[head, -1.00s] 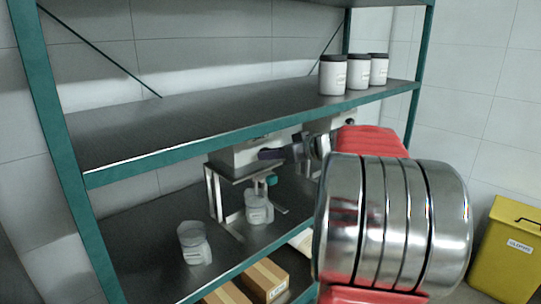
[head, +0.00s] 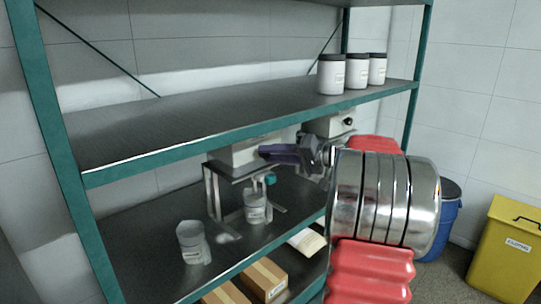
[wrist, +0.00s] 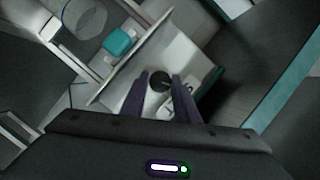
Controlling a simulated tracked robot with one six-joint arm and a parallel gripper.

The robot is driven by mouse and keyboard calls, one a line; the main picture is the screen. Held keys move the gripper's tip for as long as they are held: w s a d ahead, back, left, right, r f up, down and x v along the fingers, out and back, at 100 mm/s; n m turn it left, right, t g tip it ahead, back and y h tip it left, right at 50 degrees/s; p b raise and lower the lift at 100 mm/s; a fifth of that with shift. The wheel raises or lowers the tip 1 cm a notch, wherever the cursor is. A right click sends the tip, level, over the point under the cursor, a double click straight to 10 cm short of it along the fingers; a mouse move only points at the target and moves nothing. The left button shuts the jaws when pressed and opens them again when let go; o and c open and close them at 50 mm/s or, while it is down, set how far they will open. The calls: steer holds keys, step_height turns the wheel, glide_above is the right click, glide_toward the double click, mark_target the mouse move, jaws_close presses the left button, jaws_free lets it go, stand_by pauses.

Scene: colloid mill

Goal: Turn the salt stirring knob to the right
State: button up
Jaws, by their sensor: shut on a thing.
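A dark round knob (wrist: 160,82) with a light pointer mark sits on the light front panel of a machine box in the wrist view. My gripper (wrist: 161,84) has its two dark fingers on either side of the knob, shut on it. In the head view my gripper (head: 266,152) reaches the front of the left white box (head: 238,152) on a metal stand. The knob is hidden there behind the fingers. A teal part (head: 271,179) hangs below the box; it also shows in the wrist view (wrist: 118,42).
A second white box (head: 325,124) with a black knob (head: 348,121) stands to the right. A clear jar (head: 255,207) is under the left stand; another jar (head: 193,243) stands nearer. The upper shelf's green edge (head: 215,141) runs just above. White jars (head: 331,75) stand on that shelf.

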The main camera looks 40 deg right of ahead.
steer(key=m+t+y, duration=0.1)
steer(key=m, duration=0.2)
steer(key=shift+d+f, duration=0.1)
steer(key=shift+f, duration=0.1)
steer(key=m+t, duration=0.1)
steer(key=m, duration=0.2)
steer(key=shift+f+m+t, duration=0.15)
steer(key=shift+m+t, duration=0.15)
steer(key=m+t, duration=0.1)
steer(key=m, duration=0.4)
steer(key=m+t, duration=0.1)
steer(key=m, duration=0.1)
steer(key=shift+f+t+h, duration=0.25)
steer(key=shift+t+h, duration=0.05)
steer(key=m, duration=0.2)
steer(key=m+t+h, duration=0.1)
steer(key=m, duration=0.1)
steer(key=m+h, duration=0.1)
steer(key=m, duration=0.1)
steer(key=shift+a+f+t, duration=0.15)
steer(key=shift+a+t, duration=0.1)
steer(key=shift+t, duration=0.05)
steer(key=m+h, duration=0.1)
steer(key=m, duration=0.2)
steer(key=m+h, duration=0.2)
steer(key=m, duration=0.2)
steer(key=shift+a+t+h, duration=0.15)
steer(key=shift+t+h, duration=0.15)
steer(key=shift+t, duration=0.1)
